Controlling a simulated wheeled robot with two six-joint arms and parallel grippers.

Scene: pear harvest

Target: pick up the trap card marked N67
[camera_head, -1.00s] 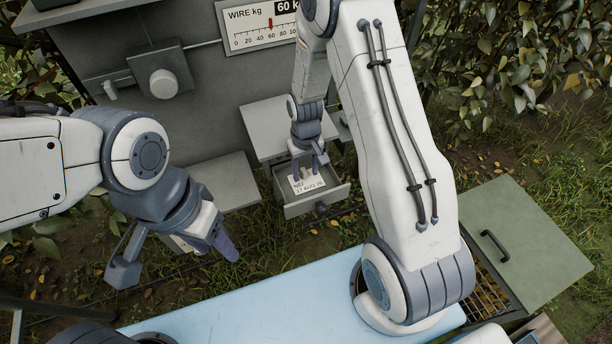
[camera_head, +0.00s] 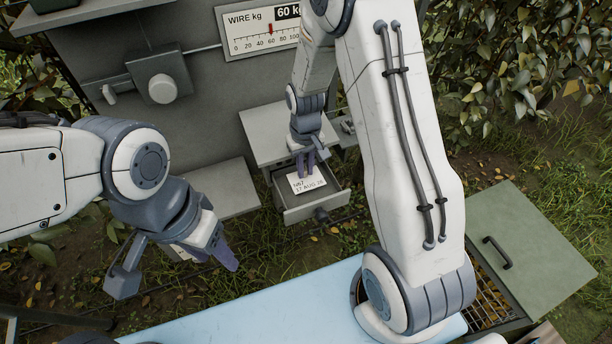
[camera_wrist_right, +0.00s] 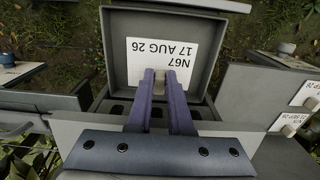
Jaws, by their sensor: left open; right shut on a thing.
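The white trap card (camera_head: 307,182) marked N67, 17 AUG 26, is in the open grey drawer (camera_head: 318,208) at the middle of the head view. In the right wrist view the card (camera_wrist_right: 161,60) shows its print upside down. My right gripper (camera_head: 307,168) is over the drawer, its purple fingers shut on the card's near edge, with a small pale piece (camera_wrist_right: 159,83) between the fingertips (camera_wrist_right: 159,78). The fingers hide part of that edge. My left gripper (camera_head: 180,258) is open and empty, apart from the drawer at the left.
A grey panel with a wire gauge (camera_head: 262,28) and a knob box (camera_head: 160,80) stands behind. More cards (camera_wrist_right: 305,95) show at the right of the wrist view. A pale blue surface (camera_head: 260,306) and a green lidded box (camera_head: 525,255) are in front.

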